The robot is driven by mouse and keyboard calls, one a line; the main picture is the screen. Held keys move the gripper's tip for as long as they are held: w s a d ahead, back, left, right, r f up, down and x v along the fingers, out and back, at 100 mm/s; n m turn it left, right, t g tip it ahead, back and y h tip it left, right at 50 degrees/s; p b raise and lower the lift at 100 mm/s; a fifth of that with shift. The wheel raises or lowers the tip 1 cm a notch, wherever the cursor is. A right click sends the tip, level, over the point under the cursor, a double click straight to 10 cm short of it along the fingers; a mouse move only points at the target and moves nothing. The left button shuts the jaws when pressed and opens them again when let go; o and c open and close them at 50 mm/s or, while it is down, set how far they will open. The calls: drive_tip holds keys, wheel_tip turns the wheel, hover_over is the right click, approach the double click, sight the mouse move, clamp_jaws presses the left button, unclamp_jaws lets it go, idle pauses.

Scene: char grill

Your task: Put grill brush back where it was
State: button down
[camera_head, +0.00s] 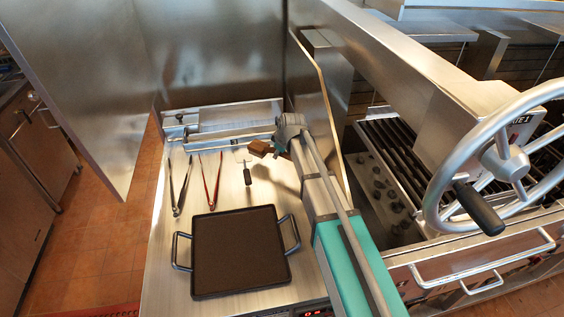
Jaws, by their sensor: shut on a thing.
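My gripper (281,145) is at the end of my arm, over the back right of the steel counter (152,270). It is shut on the grill brush (260,148), which shows as a brown wooden piece just left of the jaws. The rest of the brush is hidden behind my gripper and arm. The fingertips are small and partly hidden. I cannot tell whether the brush touches the counter.
Black-handled tongs (178,187), red tongs (211,184) and a small dark-handled tool (247,173) lie on the counter. A flat griddle pan (238,250) fills the front. A steel panel (318,95) stands right, before the char grill (395,150) and its handwheel (440,160).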

wheel_tip(320, 180, down, 3)
drive_tip(key=shift+r+b, duration=0.1)
drive_tip(key=shift+b, duration=0.95)
drive_tip(key=shift+d+f, duration=0.2)
drive_tip(key=shift+f, duration=0.05)
drive_tip(key=shift+f+b, duration=0.35)
drive_tip(key=shift+b, duration=0.25)
drive_tip(key=shift+c, duration=2.2)
unclamp_jaws()
drive_tip(key=shift+r, duration=0.15)
drive_tip(key=shift+r+p, duration=0.35)
drive_tip(key=shift+p, duration=0.15)
drive_tip(key=p+v, duration=1)
drive_tip(key=v, duration=0.1)
drive_tip(key=shift+r+p, duration=0.3)
drive_tip(key=shift+r, duration=0.05)
drive_tip(key=shift+s, duration=0.1)
